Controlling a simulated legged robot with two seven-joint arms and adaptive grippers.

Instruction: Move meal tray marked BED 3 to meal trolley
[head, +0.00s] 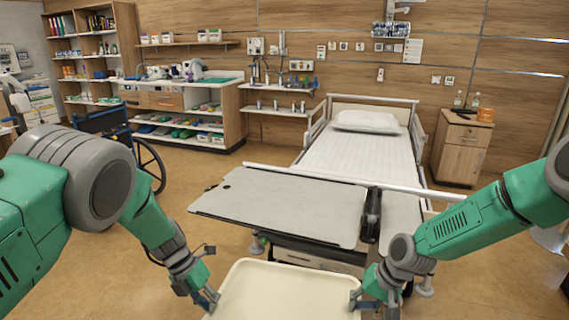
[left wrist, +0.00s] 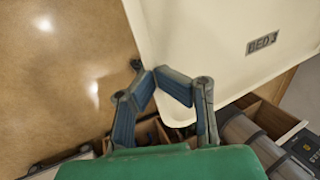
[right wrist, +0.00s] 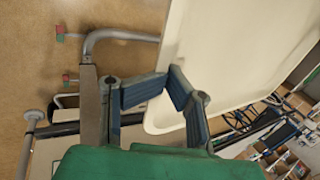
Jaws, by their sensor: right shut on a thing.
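The cream meal tray (head: 285,292) is at the bottom of the head view, in front of the overbed table, held level between my two grippers. Its BED 3 label shows in the left wrist view, where the tray (left wrist: 215,45) fills the upper right. My left gripper (head: 211,302) is closed over the tray's left rim. My right gripper (head: 356,300) is shut on the right rim, and the tray (right wrist: 225,55) also shows in the right wrist view. The tray's near edge is cut off in the head view. I cannot identify a meal trolley in these views.
A grey overbed table (head: 280,203) stands just beyond the tray, across the foot of the bed (head: 355,158). A wheelchair (head: 150,165) is at the left behind my left arm. A bedside cabinet (head: 460,150) is at the right. Open floor (head: 215,170) lies left of the bed.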

